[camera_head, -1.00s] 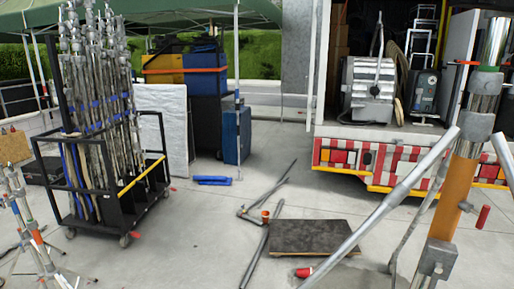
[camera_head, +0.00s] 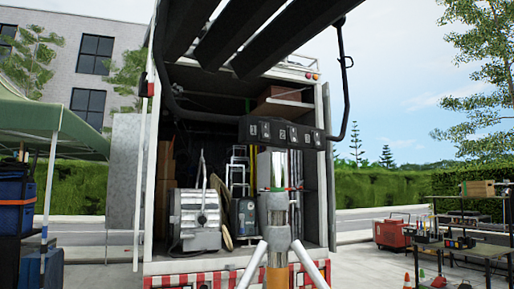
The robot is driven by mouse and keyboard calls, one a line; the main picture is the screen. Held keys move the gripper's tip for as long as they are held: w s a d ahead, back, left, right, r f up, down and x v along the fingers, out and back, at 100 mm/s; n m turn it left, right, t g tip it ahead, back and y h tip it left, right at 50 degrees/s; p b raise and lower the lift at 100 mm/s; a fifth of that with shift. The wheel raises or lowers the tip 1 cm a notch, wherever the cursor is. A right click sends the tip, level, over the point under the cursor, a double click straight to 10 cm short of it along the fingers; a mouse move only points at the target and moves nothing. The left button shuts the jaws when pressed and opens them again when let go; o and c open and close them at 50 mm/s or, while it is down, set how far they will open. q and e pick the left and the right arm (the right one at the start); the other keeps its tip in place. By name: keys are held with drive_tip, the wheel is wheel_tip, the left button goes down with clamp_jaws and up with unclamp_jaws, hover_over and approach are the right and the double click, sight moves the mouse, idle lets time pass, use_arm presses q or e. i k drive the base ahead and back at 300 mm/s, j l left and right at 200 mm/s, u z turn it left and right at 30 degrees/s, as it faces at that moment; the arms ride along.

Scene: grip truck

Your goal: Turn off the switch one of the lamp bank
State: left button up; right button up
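The lamp bank (camera_head: 250,35) hangs at the top of the view as several dark bars, seen from behind and below. Its black switch box (camera_head: 285,133) is in the middle, with several small pale marks and switches along its front. The switches are too small to tell their positions. The bank stands on a metal stand (camera_head: 277,205) just below the box. Neither of my grippers is in view.
An open truck (camera_head: 325,150) stands behind the stand, with a grey lamp housing (camera_head: 195,218) on its bed. A green canopy (camera_head: 50,125) is at left. A table (camera_head: 480,250) and a red case (camera_head: 398,232) are at right.

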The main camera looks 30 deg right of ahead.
sight(265, 127)
drive_tip(key=z, duration=1.1)
